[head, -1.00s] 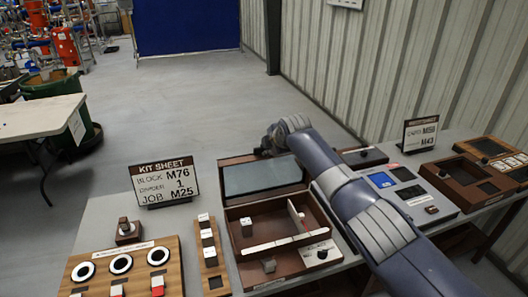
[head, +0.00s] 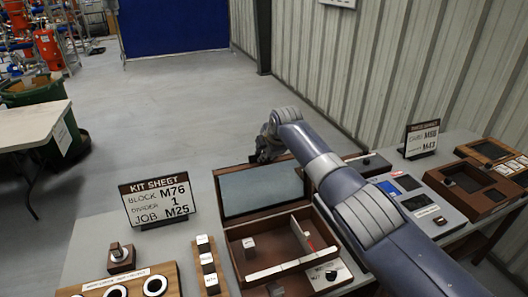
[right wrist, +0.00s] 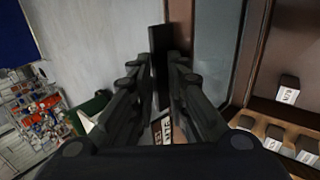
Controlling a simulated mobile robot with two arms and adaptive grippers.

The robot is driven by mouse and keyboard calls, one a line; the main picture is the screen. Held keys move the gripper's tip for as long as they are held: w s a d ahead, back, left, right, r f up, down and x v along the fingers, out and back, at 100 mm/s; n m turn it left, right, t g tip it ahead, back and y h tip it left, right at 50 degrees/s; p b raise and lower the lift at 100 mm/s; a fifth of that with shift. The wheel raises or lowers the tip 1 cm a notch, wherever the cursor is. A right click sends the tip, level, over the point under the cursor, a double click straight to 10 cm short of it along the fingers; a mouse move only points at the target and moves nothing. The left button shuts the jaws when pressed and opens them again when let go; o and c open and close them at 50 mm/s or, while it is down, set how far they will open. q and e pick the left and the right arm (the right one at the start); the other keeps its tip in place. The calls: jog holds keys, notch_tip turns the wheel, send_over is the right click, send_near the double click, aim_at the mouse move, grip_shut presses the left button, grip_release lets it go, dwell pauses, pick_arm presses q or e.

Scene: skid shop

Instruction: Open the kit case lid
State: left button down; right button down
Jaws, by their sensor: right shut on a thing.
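The kit case (head: 232,252) is a brown box on the bench with its lid (head: 217,196) swung up at the back edge. The lid has a brown frame and a grey inner panel (head: 262,190), and stands steeply raised. My right gripper (head: 266,152) is at the top edge of the lid, partly hidden behind my right arm. In the right wrist view my right gripper (right wrist: 161,85) is shut on a dark, narrow part (right wrist: 160,60) beside the lid's frame. Inside the case are a small block (head: 248,243) and light divider strips (head: 278,268). My left gripper is not in view.
A kit sheet sign (head: 158,202) stands left of the case. A block strip (head: 207,265) and a wooden board with white rings (head: 155,285) lie at front left. Grey and brown devices (head: 425,205) fill the bench to the right. The corrugated wall (head: 350,70) is behind.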

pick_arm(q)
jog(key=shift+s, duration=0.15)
pick_arm(e)
jog(key=shift+f, duration=0.1)
jog(key=c, duration=1.8)
grip_release()
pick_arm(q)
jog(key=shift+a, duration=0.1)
pick_arm(e)
jog(key=shift+o, duration=0.2)
jog(key=shift+s+r, duration=0.25)
jog(key=shift+r, duration=0.2)
jog(key=shift+s+d+r, duration=0.25)
jog(key=shift+s+r, duration=0.15)
jog(key=shift+r, duration=0.1)
jog(key=v, duration=0.9)
jog(key=shift+s+r, duration=0.25)
jog(key=shift+r, duration=0.05)
